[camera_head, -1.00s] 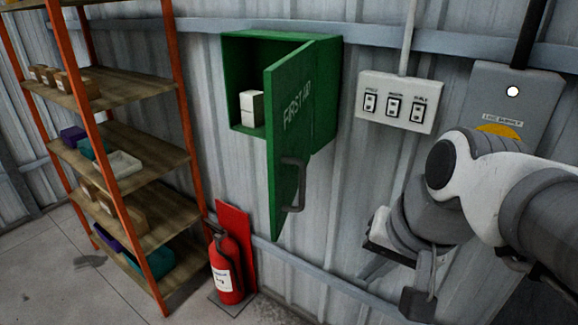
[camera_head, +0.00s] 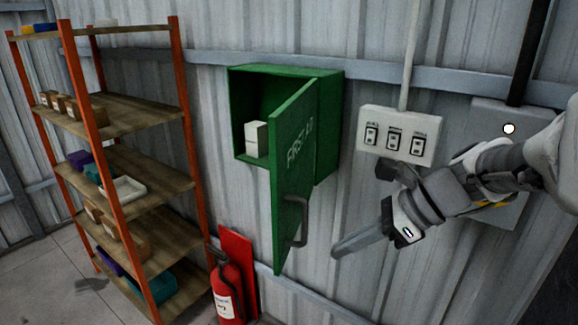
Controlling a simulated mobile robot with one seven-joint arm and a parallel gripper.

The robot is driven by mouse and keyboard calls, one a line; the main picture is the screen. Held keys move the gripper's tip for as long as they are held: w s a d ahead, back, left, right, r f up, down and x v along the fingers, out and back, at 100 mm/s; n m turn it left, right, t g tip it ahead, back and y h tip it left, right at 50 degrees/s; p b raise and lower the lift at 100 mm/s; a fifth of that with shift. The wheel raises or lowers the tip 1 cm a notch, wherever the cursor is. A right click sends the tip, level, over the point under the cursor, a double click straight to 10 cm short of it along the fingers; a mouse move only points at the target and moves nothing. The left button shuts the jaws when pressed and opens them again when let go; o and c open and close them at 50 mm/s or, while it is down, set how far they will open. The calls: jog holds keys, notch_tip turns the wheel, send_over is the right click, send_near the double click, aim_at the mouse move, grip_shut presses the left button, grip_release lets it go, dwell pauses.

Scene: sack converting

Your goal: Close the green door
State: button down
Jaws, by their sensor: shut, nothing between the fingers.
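The green door (camera_head: 293,160), lettered "FIRST AID", stands ajar on the green wall cabinet (camera_head: 330,125). It is hinged on the cabinet's right side and swings out towards me. A grey bar handle (camera_head: 298,220) is on its outer face, low down. White boxes (camera_head: 257,139) show inside the cabinet through the gap on the left. My gripper (camera_head: 338,252) is to the right of the door, with its fingers pointing left towards the handle. The fingers are shut and empty, and a gap shows between them and the handle.
A switch panel (camera_head: 398,136) and a grey box (camera_head: 505,125) are on the wall right of the cabinet, near my arm. A red fire extinguisher (camera_head: 228,287) stands below the door. An orange-framed shelf (camera_head: 140,183) stands at the left.

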aim_at(282, 263)
jog(key=a+f, duration=0.1)
jog(key=a, duration=0.1)
jog(key=w+a+f, duration=0.1)
jog(key=a, duration=0.1)
jog(key=w+a+f, duration=0.1)
jog(key=a+f, duration=0.1)
jog(key=a, duration=0.1)
jog(key=shift+w, duration=0.15)
jog(key=shift+w+a+f, duration=0.1)
jog(key=shift+w+a, duration=0.05)
jog(key=shift+a, duration=0.2)
jog(key=shift+a, duration=0.1)
